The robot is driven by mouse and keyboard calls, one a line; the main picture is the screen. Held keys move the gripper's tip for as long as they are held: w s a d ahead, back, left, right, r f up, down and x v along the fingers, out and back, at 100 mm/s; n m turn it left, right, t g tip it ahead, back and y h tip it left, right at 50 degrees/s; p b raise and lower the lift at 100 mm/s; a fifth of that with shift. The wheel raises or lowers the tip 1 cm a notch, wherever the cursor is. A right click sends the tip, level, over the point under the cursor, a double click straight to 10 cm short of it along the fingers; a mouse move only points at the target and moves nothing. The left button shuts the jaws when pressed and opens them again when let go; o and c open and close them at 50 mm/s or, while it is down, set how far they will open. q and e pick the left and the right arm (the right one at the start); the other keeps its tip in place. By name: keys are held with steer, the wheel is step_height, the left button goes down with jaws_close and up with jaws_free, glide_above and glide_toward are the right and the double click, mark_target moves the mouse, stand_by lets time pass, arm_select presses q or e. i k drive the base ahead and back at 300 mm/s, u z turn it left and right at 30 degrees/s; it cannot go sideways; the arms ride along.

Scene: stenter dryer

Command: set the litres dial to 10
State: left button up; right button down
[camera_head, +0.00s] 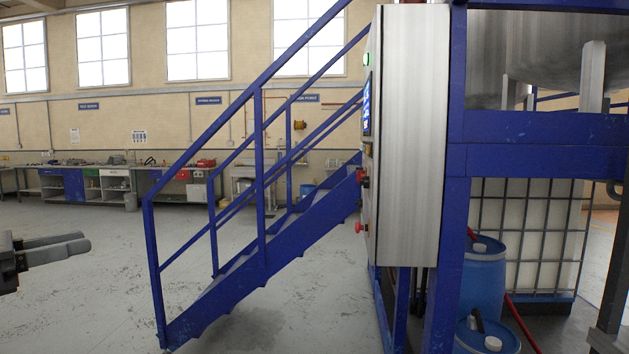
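The control cabinet (412,140) is a tall grey metal box at centre right. Its control face is turned left and shows only as a thin, steep edge. On that edge are a lit green lamp (366,59), a blue screen (367,105) and red knobs or buttons (361,227). I cannot make out the litres dial or its setting. My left gripper (87,245) is at the far left, well apart from the cabinet. Its two fingers point right and nearly overlap from this side, with nothing seen between them. My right gripper is not in view.
A blue staircase with railings (259,180) stands just left of the cabinet. A blue frame (545,160), blue drums (484,275) and a caged white tank (528,240) are at the right. Open floor (90,300) lies at the left; workbenches (110,185) line the back wall.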

mark_target(364, 181)
steer(key=u, duration=0.05)
steer(key=i, duration=0.2)
steer(key=u, duration=2.2)
steer(key=i, duration=2.15)
steer(key=z, duration=4)
steer(key=k, duration=0.45)
steer(key=z, duration=0.15)
steer(key=i, duration=1.05)
steer(key=u, duration=0.05)
